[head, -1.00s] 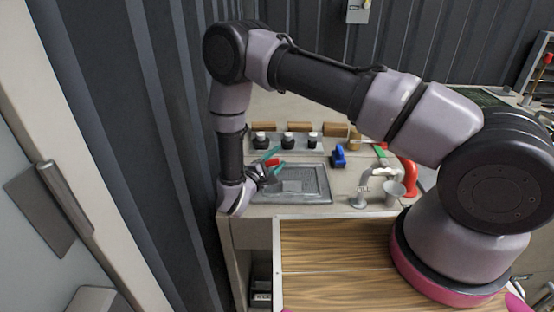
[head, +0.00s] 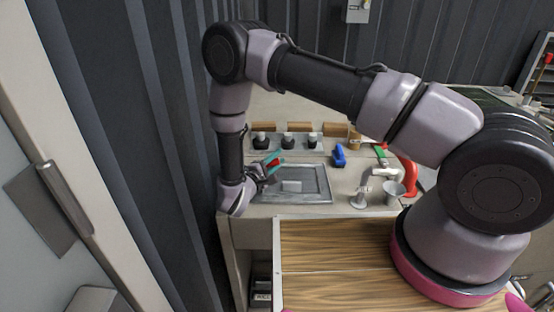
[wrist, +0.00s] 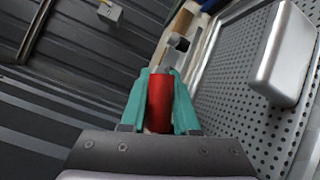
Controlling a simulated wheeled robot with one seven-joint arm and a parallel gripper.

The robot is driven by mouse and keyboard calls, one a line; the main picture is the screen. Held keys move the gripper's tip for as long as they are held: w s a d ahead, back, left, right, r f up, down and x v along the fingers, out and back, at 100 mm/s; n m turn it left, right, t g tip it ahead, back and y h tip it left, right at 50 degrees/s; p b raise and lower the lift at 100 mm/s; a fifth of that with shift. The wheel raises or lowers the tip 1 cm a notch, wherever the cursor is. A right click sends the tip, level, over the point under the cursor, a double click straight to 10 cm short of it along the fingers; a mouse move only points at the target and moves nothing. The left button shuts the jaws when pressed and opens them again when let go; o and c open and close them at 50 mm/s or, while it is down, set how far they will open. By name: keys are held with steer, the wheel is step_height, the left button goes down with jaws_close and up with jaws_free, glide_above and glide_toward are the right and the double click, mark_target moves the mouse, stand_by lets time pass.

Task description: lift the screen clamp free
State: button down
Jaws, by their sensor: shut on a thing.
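My gripper (head: 274,161) has teal fingers and is at the left rim of the metal tray (head: 322,198). It is shut on a red cylindrical part, which I take to be the screen clamp (wrist: 160,101); the fingers press on both its sides. The red also shows in the head view (head: 273,163). The clamp's lower end is hidden, so I cannot tell whether it touches the tray. The tray has a perforated screen (wrist: 232,100) with a pale grey block (wrist: 285,55) on it, to the right of my gripper.
Several dark bottles (head: 288,141) stand in a row behind the tray. A blue tool (head: 339,155), a tap (head: 376,178) and a grey cup (head: 394,193) are to the right. A corrugated dark wall (head: 170,130) runs close on the left.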

steer(key=shift+a+r, duration=0.1)
steer(key=shift+r, duration=0.05)
stand_by(0.8)
steer(key=shift+a+r+n+t, duration=0.4)
steer(key=shift+r+n, duration=0.25)
steer(key=shift+n, duration=0.15)
steer(key=a+r+n+t+y, duration=0.2)
steer(key=a+n, duration=0.3)
steer(key=n, duration=0.3)
steer(key=a+r+n+t+y, duration=0.2)
steer(key=a+r+n+t, duration=0.2)
steer(key=n, duration=0.4)
steer(key=shift+w+a+r+t+y, duration=0.15)
steer(key=shift+a+r+t+y, duration=0.2)
steer(key=shift+t, duration=0.45)
steer(key=shift+n, duration=0.3)
steer(key=c, duration=0.7)
jaws_free()
steer(key=shift+a, duration=0.1)
steer(key=shift+o, duration=0.2)
step_height(320, 180, up, 10)
